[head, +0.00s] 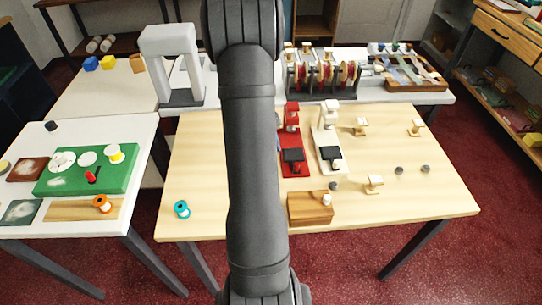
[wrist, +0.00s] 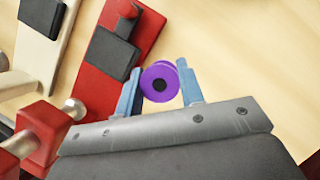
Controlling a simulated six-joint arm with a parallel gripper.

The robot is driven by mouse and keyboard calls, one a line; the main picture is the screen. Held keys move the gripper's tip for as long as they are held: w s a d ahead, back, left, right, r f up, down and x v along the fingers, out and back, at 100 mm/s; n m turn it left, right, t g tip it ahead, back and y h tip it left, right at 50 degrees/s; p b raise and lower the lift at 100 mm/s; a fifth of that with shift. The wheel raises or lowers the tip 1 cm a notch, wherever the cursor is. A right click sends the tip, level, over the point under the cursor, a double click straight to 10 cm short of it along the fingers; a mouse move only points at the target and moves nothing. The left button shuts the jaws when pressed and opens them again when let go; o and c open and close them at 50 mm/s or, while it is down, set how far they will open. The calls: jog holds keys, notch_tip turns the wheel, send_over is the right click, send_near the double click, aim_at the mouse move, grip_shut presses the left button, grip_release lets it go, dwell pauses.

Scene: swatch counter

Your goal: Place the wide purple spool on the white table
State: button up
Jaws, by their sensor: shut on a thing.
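The wide purple spool (wrist: 160,70) shows in the wrist view, with a dark hole in its end face. My gripper (wrist: 159,78) is shut on it, one blue finger on each side. Pale wood lies below them, and a red stand (wrist: 96,75) is just to the left. In the head view my arm hides the spool and most of my gripper. A white table (head: 143,142) stands at the left in the head view. It bears a green mat (head: 50,184), a yellow-and-white spool (head: 115,153), a red spool (head: 91,177) and an orange spool (head: 102,203).
The wooden table (head: 430,190) holds the red stand, a white stand (head: 329,140), a wooden block (head: 310,208) and a teal spool (head: 181,209). A grey arch (head: 172,60) stands behind. The white table's right side has bare room.

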jog(key=shift+a+f, duration=0.1)
jog(key=shift+f, duration=1.95)
jog(key=o, duration=0.7)
jog(key=shift+f, duration=0.1)
jog(key=shift+o, duration=0.2)
jog(key=v, duration=1.1)
jog(key=o, duration=0.4)
jog(key=shift+w+a+r, duration=0.15)
jog(key=shift+w+r, duration=0.05)
jog(key=shift+r, duration=0.4)
